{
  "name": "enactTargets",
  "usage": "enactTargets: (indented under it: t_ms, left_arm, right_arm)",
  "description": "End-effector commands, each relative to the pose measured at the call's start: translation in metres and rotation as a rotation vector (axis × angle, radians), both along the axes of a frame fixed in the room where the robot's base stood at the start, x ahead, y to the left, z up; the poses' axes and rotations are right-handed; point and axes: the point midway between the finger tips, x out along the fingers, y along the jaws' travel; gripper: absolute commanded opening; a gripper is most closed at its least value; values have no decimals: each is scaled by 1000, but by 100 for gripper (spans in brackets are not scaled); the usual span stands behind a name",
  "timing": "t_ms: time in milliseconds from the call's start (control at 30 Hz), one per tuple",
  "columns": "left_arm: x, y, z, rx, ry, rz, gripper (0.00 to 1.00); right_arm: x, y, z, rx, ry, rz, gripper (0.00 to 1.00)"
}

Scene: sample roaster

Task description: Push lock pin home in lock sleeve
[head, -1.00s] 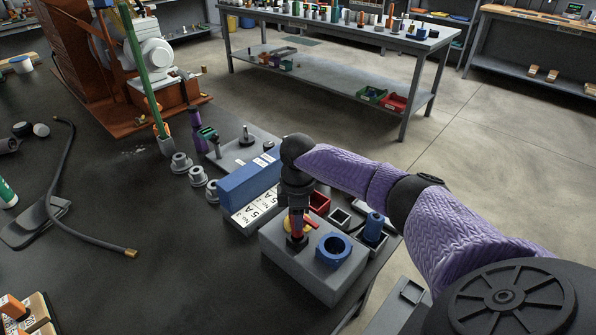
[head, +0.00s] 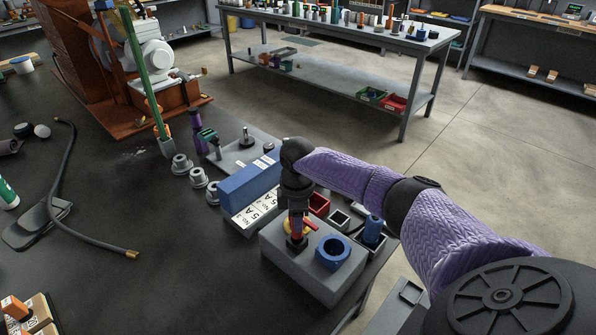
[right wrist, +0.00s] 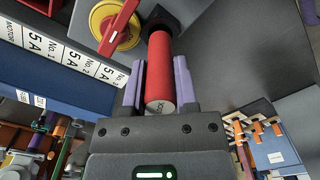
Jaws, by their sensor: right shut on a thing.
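The red lock pin (right wrist: 160,70) is between the purple fingers of my right gripper (right wrist: 160,88) in the right wrist view. Small dark lettering shows near its close end. Its far end meets a black collar, which I take for the lock sleeve (right wrist: 160,18); how deep it sits is hidden. In the head view my right gripper (head: 297,212) points down over the grey block, with the red pin (head: 296,226) just under it and the dark sleeve (head: 296,244) at the block's top. My left gripper is not in view.
The grey block (head: 300,277) also carries a blue ring (head: 333,252). A yellow disc with a red handle (right wrist: 117,28) is close beside the pin.

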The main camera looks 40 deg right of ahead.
Motion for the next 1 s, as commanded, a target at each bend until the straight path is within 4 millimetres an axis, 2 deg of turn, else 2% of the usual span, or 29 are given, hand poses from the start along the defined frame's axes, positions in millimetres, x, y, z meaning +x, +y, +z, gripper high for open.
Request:
enactTargets:
  t_ms: [433,1000]
  left_arm:
    - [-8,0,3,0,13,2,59]
    - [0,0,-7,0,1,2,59]
  right_arm:
    - [0,0,-1,0,0,0,0]
    - [0,0,-19,0,1,0,0]
